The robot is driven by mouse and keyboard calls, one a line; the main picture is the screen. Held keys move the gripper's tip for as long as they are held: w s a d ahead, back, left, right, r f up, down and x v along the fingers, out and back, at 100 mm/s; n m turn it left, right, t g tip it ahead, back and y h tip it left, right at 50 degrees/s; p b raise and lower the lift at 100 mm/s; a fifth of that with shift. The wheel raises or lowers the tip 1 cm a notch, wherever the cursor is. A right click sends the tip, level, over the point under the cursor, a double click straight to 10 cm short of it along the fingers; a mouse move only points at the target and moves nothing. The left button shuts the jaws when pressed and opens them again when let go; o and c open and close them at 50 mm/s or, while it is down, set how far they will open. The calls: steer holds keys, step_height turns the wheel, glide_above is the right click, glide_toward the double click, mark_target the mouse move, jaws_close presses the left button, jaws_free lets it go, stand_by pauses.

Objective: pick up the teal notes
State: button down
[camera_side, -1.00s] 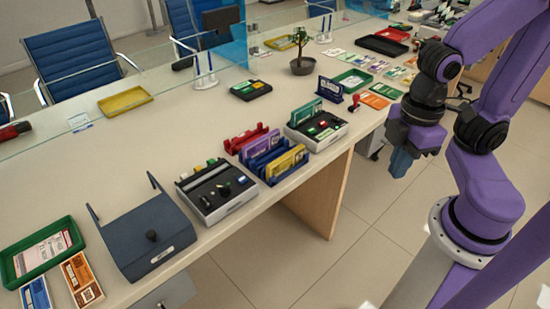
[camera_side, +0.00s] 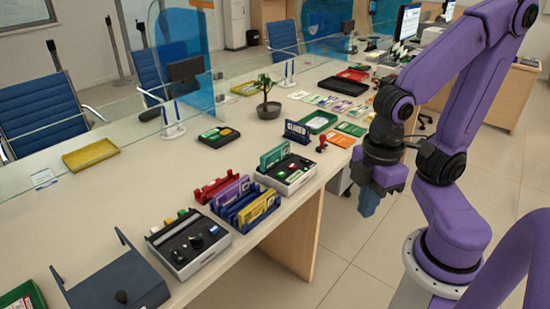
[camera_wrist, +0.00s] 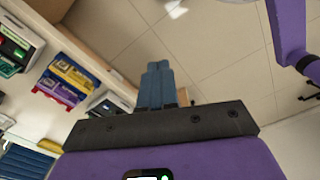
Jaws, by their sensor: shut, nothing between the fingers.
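An upright teal-green bundle (camera_side: 274,154), which looks like the teal notes, stands at the back edge of a pale organiser box (camera_side: 302,181) on the counter in the side view. Flat green notes (camera_side: 350,129) also lie farther along the counter, and their exact shade is hard to tell. My gripper (camera_side: 368,204) hangs past the counter's front edge, to the right of the organiser and apart from it, fingers pointing down. In the wrist view its blue fingers (camera_wrist: 160,80) are together and empty, over the tiled floor.
A note rack (camera_side: 245,208) with purple and yellow bundles stands left of the organiser, with a red holder (camera_side: 211,189) behind it. A CLOSED sign (camera_side: 297,132), a stamp (camera_side: 322,142) and a potted plant (camera_side: 268,108) are nearby. A glass screen runs along the back.

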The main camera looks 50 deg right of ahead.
steer(key=c, duration=1)
jaws_free()
steer(key=shift+o, duration=0.2)
steer(key=w+r+n+t+h, duration=0.1)
steer(key=w+r+n+h, duration=0.15)
steer(key=w, duration=2.65)
steer(key=n+g+h, duration=0.1)
steer(key=n+h, duration=0.1)
steer(key=n, duration=0.1)
glide_above(275, 149)
steer(key=a, duration=0.2)
steer(key=f, duration=1.6)
steer(key=shift+s+d+f, duration=0.1)
steer(key=shift+d+f, duration=0.1)
steer(key=shift+x, duration=2.8)
